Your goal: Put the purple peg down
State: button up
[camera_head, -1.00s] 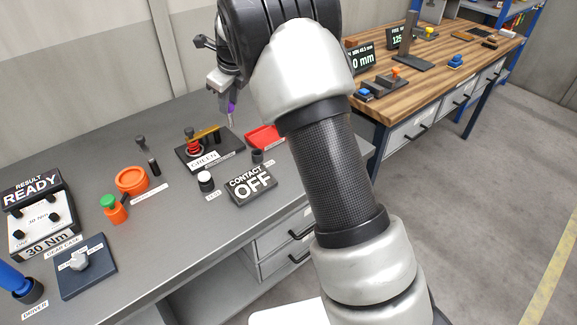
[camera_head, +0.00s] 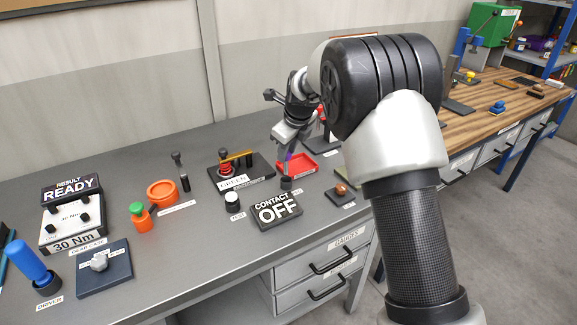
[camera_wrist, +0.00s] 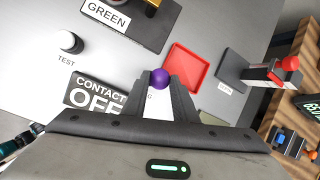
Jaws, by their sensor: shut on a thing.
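My gripper (camera_wrist: 162,88) is shut on the purple peg (camera_wrist: 160,77), whose round purple end shows between the fingertips in the wrist view. In the head view only a small purple bit of the peg (camera_head: 288,157) shows below my gripper (camera_head: 289,150). The gripper is above the bench by the red tray (camera_head: 311,168). A small black cup (camera_head: 286,183) stands on the bench just below the peg in the picture. I cannot tell the gap between them. In the wrist view the red tray (camera_wrist: 205,83) lies right of the peg, apart from it.
The GREEN fixture (camera_head: 264,175) stands left of the gripper. The CONTACT OFF sign (camera_head: 276,211) and a white-topped button (camera_head: 232,200) stand in front. A dark block with a copper knob (camera_head: 341,193) is to the right. The bench's front strip is mostly clear.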

aim_at(287, 164)
notch_tip(287, 164, down, 4)
jog(key=shift+f, duration=0.2)
jog(key=shift+f, duration=0.15)
jog(key=o, duration=1.1)
jog(key=shift+c, duration=0.2)
